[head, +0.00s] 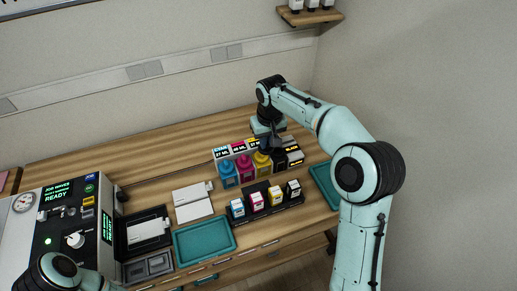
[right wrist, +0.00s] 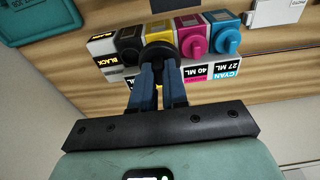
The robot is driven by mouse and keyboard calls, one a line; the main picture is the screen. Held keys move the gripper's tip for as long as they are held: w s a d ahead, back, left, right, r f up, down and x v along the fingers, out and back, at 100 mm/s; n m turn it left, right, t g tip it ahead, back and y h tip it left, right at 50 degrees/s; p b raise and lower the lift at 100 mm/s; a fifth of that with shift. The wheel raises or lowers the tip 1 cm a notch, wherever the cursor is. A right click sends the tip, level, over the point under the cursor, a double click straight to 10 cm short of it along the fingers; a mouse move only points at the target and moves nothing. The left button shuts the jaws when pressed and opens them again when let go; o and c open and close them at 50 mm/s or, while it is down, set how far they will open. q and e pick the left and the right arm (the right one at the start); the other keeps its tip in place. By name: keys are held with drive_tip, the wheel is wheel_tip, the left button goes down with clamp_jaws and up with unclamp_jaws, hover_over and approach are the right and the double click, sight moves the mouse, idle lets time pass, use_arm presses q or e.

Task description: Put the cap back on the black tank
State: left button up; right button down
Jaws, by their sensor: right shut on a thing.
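My right gripper (right wrist: 159,68) is shut on a black round cap (right wrist: 158,46), seen in the right wrist view. The cap overlaps the yellow tank (right wrist: 160,25) there; I cannot tell its height above it. The black tank (right wrist: 128,42) stands directly left of the yellow one, and the cap and fingers hide part of it. In the head view the right gripper (head: 272,145) is over the yellow and black end of the tank row, hiding much of the black tank. My left gripper is not in view; only part of that arm shows at lower left.
The magenta tank (head: 245,168) and cyan tank (head: 228,174) stand left of the yellow one, with caps on. Small bottles stand in a black rack (head: 290,203) in front. A teal tray (head: 204,240) lies front left, another (head: 325,184) at right. A control machine (head: 60,225) is far left.

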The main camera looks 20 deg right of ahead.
drive_tip(key=w+d+f, duration=0.1)
drive_tip(key=d+f, duration=0.1)
drive_tip(key=w+d+f, duration=0.1)
drive_tip(key=d+f, duration=0.1)
drive_tip(key=w+d+f, duration=0.2)
drive_tip(key=d+f, duration=0.1)
drive_tip(key=shift+b, duration=0.35)
drive_tip(key=shift+f, duration=1)
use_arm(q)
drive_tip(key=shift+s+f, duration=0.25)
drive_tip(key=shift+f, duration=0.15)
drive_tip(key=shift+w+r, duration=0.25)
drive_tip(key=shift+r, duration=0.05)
use_arm(e)
drive_tip(key=shift+f, duration=0.15)
idle(0.9)
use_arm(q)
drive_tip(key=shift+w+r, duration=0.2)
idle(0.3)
